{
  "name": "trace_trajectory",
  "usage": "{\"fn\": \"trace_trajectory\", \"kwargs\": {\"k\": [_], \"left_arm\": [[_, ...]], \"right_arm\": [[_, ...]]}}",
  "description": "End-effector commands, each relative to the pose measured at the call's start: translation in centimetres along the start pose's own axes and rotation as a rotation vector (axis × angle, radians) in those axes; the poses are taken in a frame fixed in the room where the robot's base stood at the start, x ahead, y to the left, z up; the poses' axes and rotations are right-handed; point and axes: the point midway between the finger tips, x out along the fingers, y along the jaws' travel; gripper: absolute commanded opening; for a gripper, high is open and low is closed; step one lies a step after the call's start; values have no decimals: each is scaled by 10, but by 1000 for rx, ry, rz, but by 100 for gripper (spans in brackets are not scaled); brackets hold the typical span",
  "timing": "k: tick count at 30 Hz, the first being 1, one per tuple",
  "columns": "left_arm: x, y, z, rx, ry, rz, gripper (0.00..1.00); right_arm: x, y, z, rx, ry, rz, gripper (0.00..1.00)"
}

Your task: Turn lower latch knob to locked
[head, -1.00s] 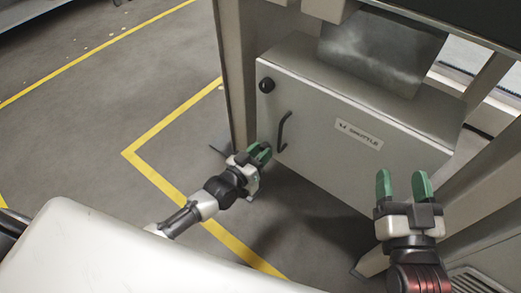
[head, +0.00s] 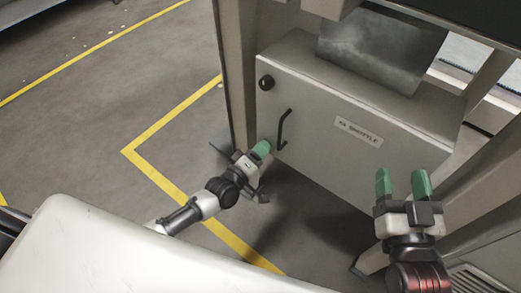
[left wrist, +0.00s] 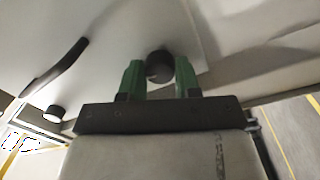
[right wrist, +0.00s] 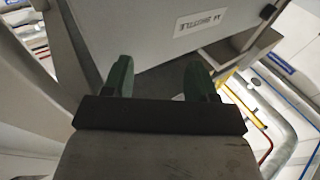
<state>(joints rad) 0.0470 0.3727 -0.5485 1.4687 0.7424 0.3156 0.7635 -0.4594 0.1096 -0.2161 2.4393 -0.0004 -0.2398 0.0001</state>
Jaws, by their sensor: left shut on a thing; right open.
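The lower latch knob (left wrist: 160,66) is a round black knob on the grey cabinet door. In the left wrist view it sits between the green fingers of my left gripper (left wrist: 160,78), which is shut on it. In the head view my left gripper (head: 262,149) is at the door's lower left corner and hides this knob. The upper black knob (head: 266,83) is near the door's top left corner, and also shows in the left wrist view (left wrist: 54,113). My right gripper (head: 403,184) is open and empty in front of the door's right side.
A black bar handle (head: 284,129) stands out from the door between the knobs, close to my left gripper. The cabinet door (head: 325,155) carries a white label (head: 358,131). A grey frame post (head: 236,75) stands left of the cabinet. Open floor lies further left.

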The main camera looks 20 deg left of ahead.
Motion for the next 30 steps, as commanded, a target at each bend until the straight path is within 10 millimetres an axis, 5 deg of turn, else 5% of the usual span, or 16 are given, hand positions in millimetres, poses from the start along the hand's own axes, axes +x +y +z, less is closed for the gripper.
{"fn": "trace_trajectory", "kwargs": {"k": [12,29,30], "left_arm": [[0,-1,0,-202,10,-3,9],[0,-1,0,-234,11,-4,9],[0,-1,0,-234,11,-4,34]], "right_arm": [[1,-2,-12,3,101,-5,58],[3,-3,-15,3,122,-7,58],[3,-3,-15,3,121,-7,58]]}}
